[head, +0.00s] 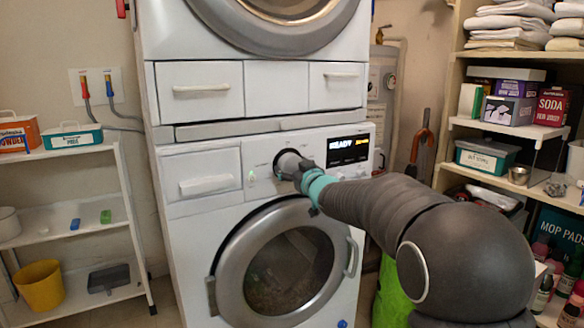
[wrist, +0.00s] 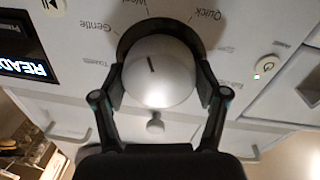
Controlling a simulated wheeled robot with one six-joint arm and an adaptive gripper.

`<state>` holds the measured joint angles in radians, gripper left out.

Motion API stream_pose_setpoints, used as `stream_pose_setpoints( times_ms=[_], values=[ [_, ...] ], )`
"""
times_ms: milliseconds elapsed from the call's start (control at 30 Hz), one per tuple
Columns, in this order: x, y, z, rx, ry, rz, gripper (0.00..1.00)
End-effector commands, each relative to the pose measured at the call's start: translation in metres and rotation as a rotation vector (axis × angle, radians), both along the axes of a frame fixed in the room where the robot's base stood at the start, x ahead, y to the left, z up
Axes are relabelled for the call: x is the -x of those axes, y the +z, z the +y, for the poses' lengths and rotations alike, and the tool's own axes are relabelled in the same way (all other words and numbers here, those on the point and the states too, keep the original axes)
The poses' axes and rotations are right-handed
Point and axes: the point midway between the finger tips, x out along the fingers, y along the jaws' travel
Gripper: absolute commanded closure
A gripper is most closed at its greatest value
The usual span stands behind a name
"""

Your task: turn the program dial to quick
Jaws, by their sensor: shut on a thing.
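The program dial (wrist: 165,85) is a round silver knob on the washer's control panel. Its dark pointer line tilts up and slightly left in the wrist view, roughly toward the partly cut-off label that looks like "Wool". The "Quick" label (wrist: 207,14) is at the upper right of the dial, and "Gentle" (wrist: 95,27) is at the upper left. My gripper (wrist: 160,88) is shut on the dial, one finger on each side. In the head view my gripper (head: 290,167) is at the panel and mostly covers the dial.
The lit display (head: 348,150) reads READY. The washer door (head: 225,265) is closed below the panel, and drawers (head: 200,88) are above it. A power button (wrist: 267,64) is right of the dial in the wrist view. Shelves stand on both sides.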

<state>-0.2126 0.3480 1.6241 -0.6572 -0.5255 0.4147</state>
Motion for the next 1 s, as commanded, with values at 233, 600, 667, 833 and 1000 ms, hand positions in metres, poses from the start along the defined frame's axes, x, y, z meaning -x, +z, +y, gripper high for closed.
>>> stream_pose_setpoints(
  times_ms=[233, 600, 667, 833, 1000],
  values=[
    [0.0001, 0.0009, 0.0008, -0.193, 0.002, 0.129, 0.62],
    [-0.0001, 0.0017, 0.0005, -0.447, 0.002, 0.3, 0.62],
    [-0.0002, 0.0017, 0.0004, -0.478, 0.002, 0.321, 0.62],
    [-0.0002, 0.0017, 0.0004, -0.547, 0.002, 0.368, 0.62],
    [-0.0002, 0.0017, 0.0004, -0.585, 0.001, 0.394, 0.62]
  ],
)
